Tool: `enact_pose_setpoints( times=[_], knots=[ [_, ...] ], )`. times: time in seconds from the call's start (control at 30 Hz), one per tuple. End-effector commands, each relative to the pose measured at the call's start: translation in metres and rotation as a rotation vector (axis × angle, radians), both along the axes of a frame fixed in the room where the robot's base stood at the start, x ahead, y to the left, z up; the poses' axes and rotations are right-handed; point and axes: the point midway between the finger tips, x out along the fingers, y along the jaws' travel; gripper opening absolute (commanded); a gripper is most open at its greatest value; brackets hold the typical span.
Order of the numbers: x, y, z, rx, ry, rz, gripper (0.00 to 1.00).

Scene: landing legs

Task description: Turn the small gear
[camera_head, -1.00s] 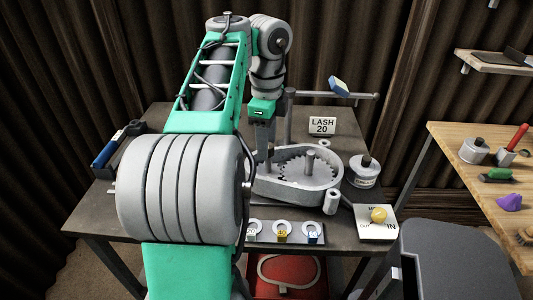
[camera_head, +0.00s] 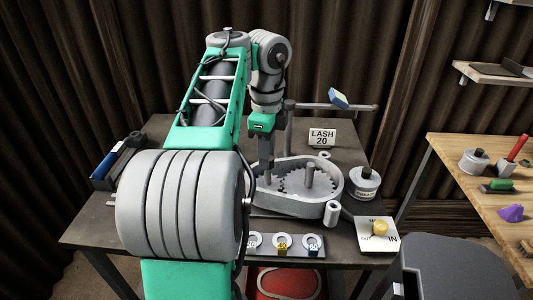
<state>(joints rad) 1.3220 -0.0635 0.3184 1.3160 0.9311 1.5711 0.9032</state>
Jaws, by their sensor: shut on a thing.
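A grey oval gear housing (camera_head: 292,206) sits on the dark table. Inside it a large toothed gear (camera_head: 291,184) shows, with an upright post (camera_head: 309,173) at its middle. My gripper (camera_head: 266,184) points down into the left end of the housing, left of the large gear. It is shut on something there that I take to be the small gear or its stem. The small gear itself is mostly hidden behind my gripper and arm, so its teeth cannot be made out.
A sign reading LASH 20 (camera_head: 322,137) stands behind the housing. A round tin (camera_head: 364,184) and a white plate with a yellow knob (camera_head: 379,229) are at the right. A tray with rings (camera_head: 284,250) lies in front. A horizontal bar (camera_head: 352,107) extends at the back.

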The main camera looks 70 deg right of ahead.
Motion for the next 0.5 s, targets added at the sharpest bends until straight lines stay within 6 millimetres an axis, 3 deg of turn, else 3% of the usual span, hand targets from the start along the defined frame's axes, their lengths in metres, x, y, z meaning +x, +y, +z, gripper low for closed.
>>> enact_pose_setpoints(
  times=[0.5],
  knots=[
    [-0.0002, 0.0001, 0.0002, -0.002, 0.0, 0.096, 0.0]
  ],
)
